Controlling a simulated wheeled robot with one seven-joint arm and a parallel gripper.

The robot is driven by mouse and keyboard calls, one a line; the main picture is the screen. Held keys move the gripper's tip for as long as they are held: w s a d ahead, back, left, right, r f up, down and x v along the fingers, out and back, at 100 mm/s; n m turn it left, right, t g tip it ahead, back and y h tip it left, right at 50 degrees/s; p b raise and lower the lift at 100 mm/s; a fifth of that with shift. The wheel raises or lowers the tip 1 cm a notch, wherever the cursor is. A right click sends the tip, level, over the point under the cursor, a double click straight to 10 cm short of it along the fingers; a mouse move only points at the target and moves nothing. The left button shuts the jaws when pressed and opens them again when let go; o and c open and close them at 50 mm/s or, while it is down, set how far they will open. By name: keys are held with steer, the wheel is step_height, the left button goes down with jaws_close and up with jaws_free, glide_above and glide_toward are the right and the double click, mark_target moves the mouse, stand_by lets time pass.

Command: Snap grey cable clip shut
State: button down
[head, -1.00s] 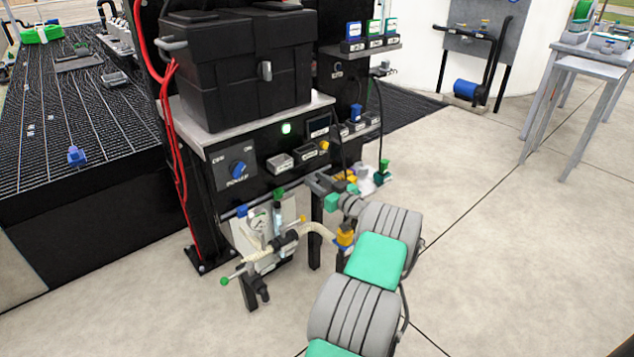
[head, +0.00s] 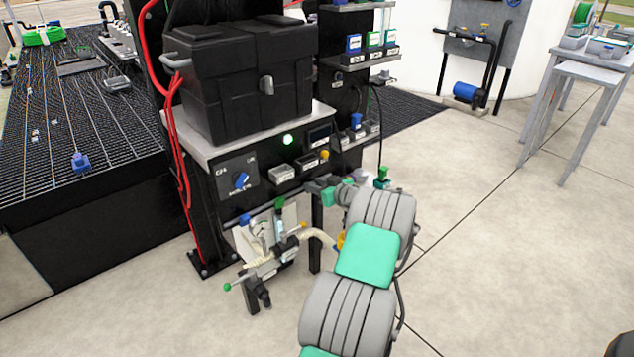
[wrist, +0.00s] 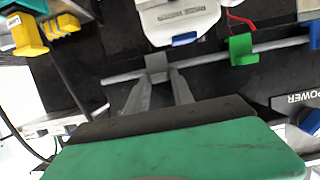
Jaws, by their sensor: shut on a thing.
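In the wrist view the grey cable clip (wrist: 157,63) sits on a thin grey cable or rod (wrist: 205,61) that crosses in front of a dark panel. My gripper (wrist: 160,86) has its two grey fingers drawn together at the tips on this clip. Its finger tips hide part of the clip, so I cannot tell whether the clip is fully closed. In the head view my gripper (head: 315,186) is at the front of the black bench unit, under its small labelled trays, and the clip cannot be made out there.
A green clip (wrist: 240,48) hangs on the same rod, right of my gripper. A white unit (wrist: 178,18) is just above. A yellow and teal connector (wrist: 27,37) is at upper left. In the head view a hose fixture (head: 275,255) stands left of my arm; open floor lies right.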

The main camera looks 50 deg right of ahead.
steer(key=c, duration=1.2)
jaws_free()
steer(key=shift+c, duration=0.2)
steer(key=p+v, duration=0.1)
steer(key=v, duration=0.6)
steer(key=shift+s+r+p, duration=0.15)
steer(key=shift+s+p, duration=0.2)
steer(key=shift+p, duration=0.05)
